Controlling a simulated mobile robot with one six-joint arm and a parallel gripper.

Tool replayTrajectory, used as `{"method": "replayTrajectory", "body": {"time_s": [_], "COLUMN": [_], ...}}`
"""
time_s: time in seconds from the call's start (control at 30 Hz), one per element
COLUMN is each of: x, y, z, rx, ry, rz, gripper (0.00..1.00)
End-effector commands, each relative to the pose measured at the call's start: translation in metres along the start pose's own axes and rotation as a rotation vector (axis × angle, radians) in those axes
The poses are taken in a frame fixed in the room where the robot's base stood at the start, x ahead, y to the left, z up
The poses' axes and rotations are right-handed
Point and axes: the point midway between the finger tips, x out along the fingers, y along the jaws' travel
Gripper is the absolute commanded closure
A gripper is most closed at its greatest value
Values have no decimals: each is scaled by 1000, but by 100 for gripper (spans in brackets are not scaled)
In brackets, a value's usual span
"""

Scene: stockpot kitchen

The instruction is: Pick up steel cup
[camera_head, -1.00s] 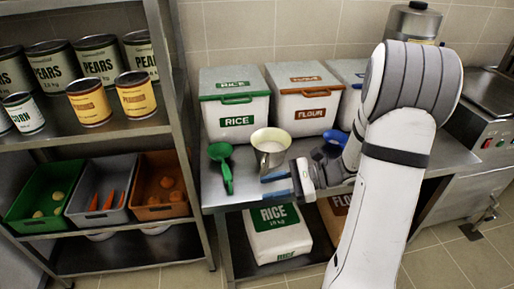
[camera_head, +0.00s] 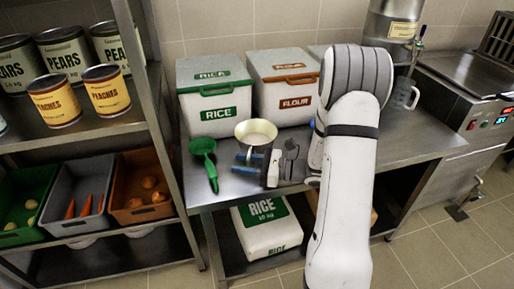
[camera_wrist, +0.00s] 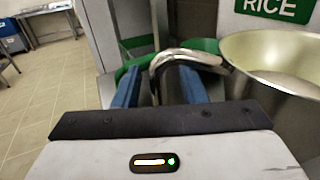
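The steel cup (camera_head: 257,132) stands on the steel worktop, in front of the rice bin, and its pale inside shows from above. In the wrist view the cup (camera_wrist: 275,75) is at the right, and its curved metal handle (camera_wrist: 188,56) reaches left across the space in front of the fingers. My gripper (camera_head: 243,164) is low over the worktop, just in front of the cup. In the wrist view my gripper (camera_wrist: 158,85) is open, its two blue fingers apart with the handle's bend between or just beyond their tips. Whether a finger touches the handle, I cannot tell.
A green scoop (camera_head: 205,158) lies left of the cup. The rice bin (camera_head: 216,95) and flour bin (camera_head: 285,85) stand behind it. A shelf rack (camera_head: 150,110) rises on the left.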

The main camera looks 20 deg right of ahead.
Motion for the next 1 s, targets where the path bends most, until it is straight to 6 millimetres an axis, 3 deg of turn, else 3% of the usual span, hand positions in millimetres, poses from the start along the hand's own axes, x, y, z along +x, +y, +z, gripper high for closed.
{"method": "replayTrajectory", "body": {"time_s": [0.27, 0.73, 1.0], "x": [5, 5, 5], "y": [0, 1, 1], "z": [0, 0, 0], "rx": [0, 0, 0], "ry": [0, 0, 0], "rz": [2, 3, 3], "gripper": [62, 100, 100]}}
